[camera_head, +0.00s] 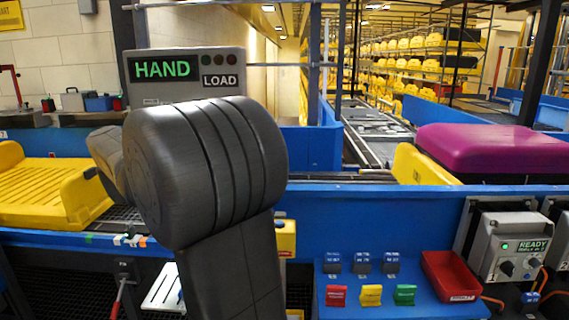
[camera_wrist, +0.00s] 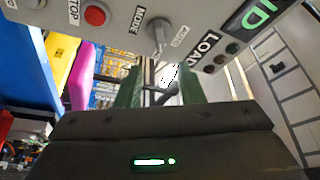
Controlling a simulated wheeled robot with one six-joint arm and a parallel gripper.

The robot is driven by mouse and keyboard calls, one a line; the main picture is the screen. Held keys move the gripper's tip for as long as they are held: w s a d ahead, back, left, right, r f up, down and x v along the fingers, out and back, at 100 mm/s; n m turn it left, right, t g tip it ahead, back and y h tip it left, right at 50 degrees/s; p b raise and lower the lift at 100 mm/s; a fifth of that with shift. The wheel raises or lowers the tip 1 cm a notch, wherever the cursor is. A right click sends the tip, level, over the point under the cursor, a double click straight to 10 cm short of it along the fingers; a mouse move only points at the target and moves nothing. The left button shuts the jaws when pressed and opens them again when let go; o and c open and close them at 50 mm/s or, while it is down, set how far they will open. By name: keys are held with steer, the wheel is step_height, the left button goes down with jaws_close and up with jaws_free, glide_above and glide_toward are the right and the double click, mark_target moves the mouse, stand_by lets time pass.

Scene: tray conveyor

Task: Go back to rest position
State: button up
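A grey control box (camera_head: 185,75) with a lit green HAND sign, a LOAD label and small lamps stands behind my arm in the head view. In the wrist view the box (camera_wrist: 125,35) fills the top, tilted, with a red STOP button (camera_wrist: 95,16) and a MODE selector knob (camera_wrist: 158,38). My gripper (camera_wrist: 162,88) has two green fingers set apart, below the knob in the picture. A dark bent piece shows between the fingers; I cannot tell what it belongs to. My dark arm hides the gripper in the head view.
A yellow tray (camera_head: 45,190) is at left on the conveyor. A magenta case (camera_head: 490,148) sits in another yellow tray (camera_head: 415,172) at right. A blue front ledge (camera_head: 400,290) carries coloured tags and a red bin (camera_head: 452,275). A READY box (camera_head: 510,247) is at right.

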steer(key=w+d+r+n+t+y, duration=0.2)
steer(key=w+d+n+t+y, duration=0.1)
steer(key=w+n, duration=0.6)
steer(key=n+y, duration=0.1)
steer(key=n, duration=0.2)
steer(key=shift+d, duration=0.25)
stand_by(0.3)
stand_by(0.3)
